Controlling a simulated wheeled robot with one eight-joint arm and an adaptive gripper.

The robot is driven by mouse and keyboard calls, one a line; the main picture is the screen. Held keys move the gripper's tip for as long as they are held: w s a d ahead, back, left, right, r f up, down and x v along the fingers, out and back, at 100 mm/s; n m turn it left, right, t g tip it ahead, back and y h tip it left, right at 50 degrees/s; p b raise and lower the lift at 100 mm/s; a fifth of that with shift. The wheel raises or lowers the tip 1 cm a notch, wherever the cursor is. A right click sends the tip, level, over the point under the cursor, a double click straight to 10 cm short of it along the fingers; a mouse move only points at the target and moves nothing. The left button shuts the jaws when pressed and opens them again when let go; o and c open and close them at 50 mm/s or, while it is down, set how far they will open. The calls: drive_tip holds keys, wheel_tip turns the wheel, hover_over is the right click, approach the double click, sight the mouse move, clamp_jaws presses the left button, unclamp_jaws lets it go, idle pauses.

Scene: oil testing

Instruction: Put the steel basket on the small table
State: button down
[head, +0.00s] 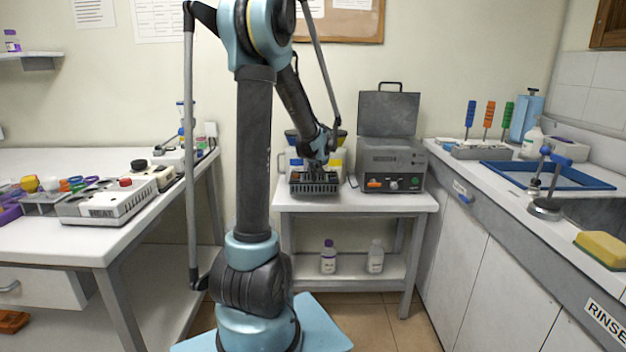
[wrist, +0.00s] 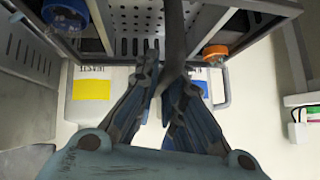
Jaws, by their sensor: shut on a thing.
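The steel basket (head: 314,188) is a dark, slotted metal basket at the left of the small table (head: 390,203), over its white top. I cannot tell whether its base touches the top. My gripper (head: 320,163) is above the basket, shut on its dark upright handle. In the wrist view my gripper (wrist: 166,68) has its two fingers on either side of the handle bar. The basket's perforated metal floor (wrist: 133,20) shows beyond the fingers. My fingers and the handle hide part of the basket.
A grey machine (head: 390,165) with a raised lid stands right of the basket. White jugs (wrist: 88,92) with coloured labels stand close behind it. Two bottles (head: 328,257) are on the lower shelf. A cluttered bench (head: 60,238) is at left, a sink counter (head: 470,160) at right.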

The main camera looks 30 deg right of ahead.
drive_tip(key=shift+f, duration=1.85)
drive_tip(key=c, duration=1.7)
unclamp_jaws()
drive_tip(key=v, duration=1.2)
drive_tip(key=s+a+f+n+g+y, duration=0.1)
drive_tip(key=s+a+n+y, duration=0.1)
drive_tip(key=a, duration=1.1)
drive_tip(key=s+a+f+n+g+y, duration=0.1)
drive_tip(key=s+a+n, duration=0.1)
drive_tip(key=a, duration=1.2)
drive_tip(key=s+a+f+n+g, duration=0.1)
drive_tip(key=s+a+f+g, duration=0.1)
drive_tip(key=s+a+f, duration=0.2)
drive_tip(key=s+a+f+n+g, duration=0.2)
drive_tip(key=s+a+f, duration=0.3)
drive_tip(key=s+a, duration=0.6)
drive_tip(key=s, duration=0.4)
drive_tip(key=shift+s+a+f, duration=0.15)
drive_tip(key=shift+a+f, duration=0.15)
drive_tip(key=shift+f, duration=0.05)
